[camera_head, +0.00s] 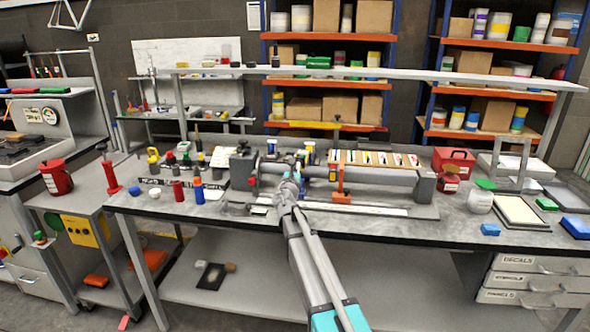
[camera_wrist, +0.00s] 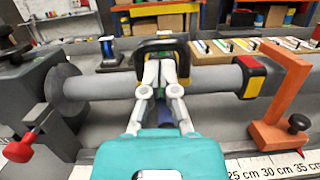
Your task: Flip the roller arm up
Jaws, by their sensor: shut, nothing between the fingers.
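A frame fixture with a long grey tube (camera_head: 394,184) lies across the bench; the tube also crosses the wrist view (camera_wrist: 110,86). An orange bracket (camera_wrist: 280,100) with a black knob stands at the tube's right in the wrist view, and it shows upright in the head view (camera_head: 339,178). A black loop-shaped part (camera_wrist: 146,46) sits just beyond my fingertips, over the tube. I cannot tell for sure which part is the roller arm. My gripper (camera_wrist: 165,68) is shut and empty, its pale fingers over the tube; it also shows in the head view (camera_head: 297,172). Contact cannot be told.
A grey end block with a red-knobbed lever (camera_wrist: 20,151) stands left of the tube. A white ruler strip (camera_wrist: 270,166) lies in front. Blue and red bottles (camera_head: 198,190) stand left, a red box (camera_head: 454,162) right. Bench front is mostly clear.

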